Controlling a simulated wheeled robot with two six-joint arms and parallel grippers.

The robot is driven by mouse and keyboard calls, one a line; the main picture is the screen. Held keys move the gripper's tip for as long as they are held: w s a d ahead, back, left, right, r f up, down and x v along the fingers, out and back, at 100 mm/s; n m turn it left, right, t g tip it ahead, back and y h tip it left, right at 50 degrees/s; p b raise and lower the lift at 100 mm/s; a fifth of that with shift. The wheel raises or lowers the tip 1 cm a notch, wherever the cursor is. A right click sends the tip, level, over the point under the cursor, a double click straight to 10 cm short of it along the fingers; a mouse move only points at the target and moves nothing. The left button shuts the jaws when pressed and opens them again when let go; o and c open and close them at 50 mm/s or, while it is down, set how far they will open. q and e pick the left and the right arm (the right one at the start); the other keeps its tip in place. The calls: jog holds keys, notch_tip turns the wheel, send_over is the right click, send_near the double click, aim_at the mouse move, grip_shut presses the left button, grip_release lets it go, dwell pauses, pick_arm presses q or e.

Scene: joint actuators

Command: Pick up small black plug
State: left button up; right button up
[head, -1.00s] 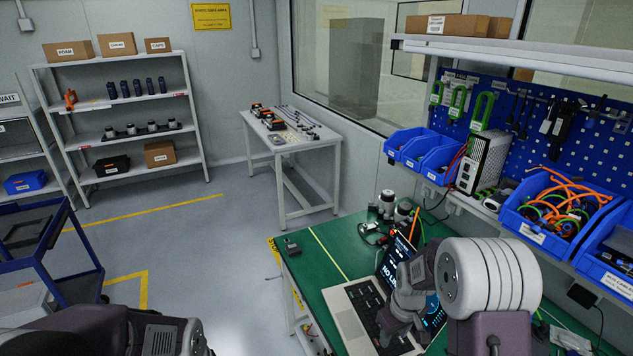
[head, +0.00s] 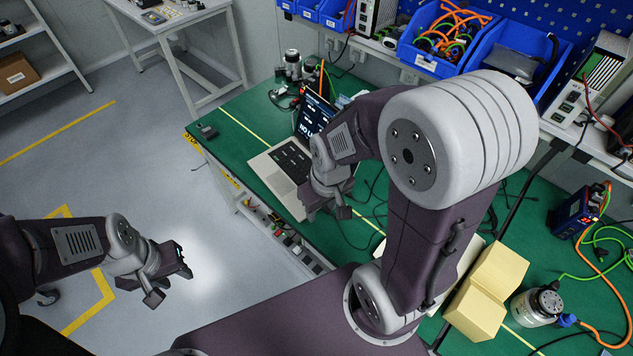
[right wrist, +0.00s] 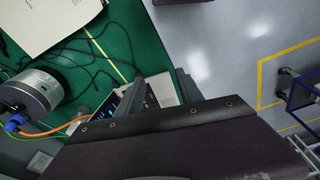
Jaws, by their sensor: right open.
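A small dark block (head: 207,131), possibly the black plug, sits at the far left corner of the green workbench (head: 236,117). It is too small to identify surely, and I cannot make it out in the right wrist view. My right gripper (head: 326,211) is over the bench by the open laptop (head: 285,160), apart from the block; its open fingers also show in the right wrist view (right wrist: 162,92). My left gripper (head: 170,285) hangs over the floor left of the bench, open and empty.
A yellow box (head: 487,290) and a cylindrical motor (head: 537,306) with orange and green cables are on the bench at right. Thin black cables (head: 375,215) lie near the laptop. Blue bins (head: 440,40) line the back shelf. The bench's left strip is mostly clear.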

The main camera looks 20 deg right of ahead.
jog(key=w+d+f+n, duration=0.1)
jog(key=w+d+n, duration=0.1)
jog(key=w, duration=0.6)
jog(key=g+b, duration=0.2)
send_over(327, 209)
notch_tip(327, 209, down, 11)
jog(key=f, duration=0.3)
jog(key=shift+w+a+f, duration=0.1)
jog(key=shift+w+f, duration=0.15)
jog(key=shift+f, duration=0.25)
jog(key=f, duration=0.4)
jog(key=shift+s+f, duration=0.25)
jog(key=shift+w+f, duration=0.1)
jog(key=shift+f, duration=0.3)
jog(key=shift+r, duration=0.1)
grip_shut()
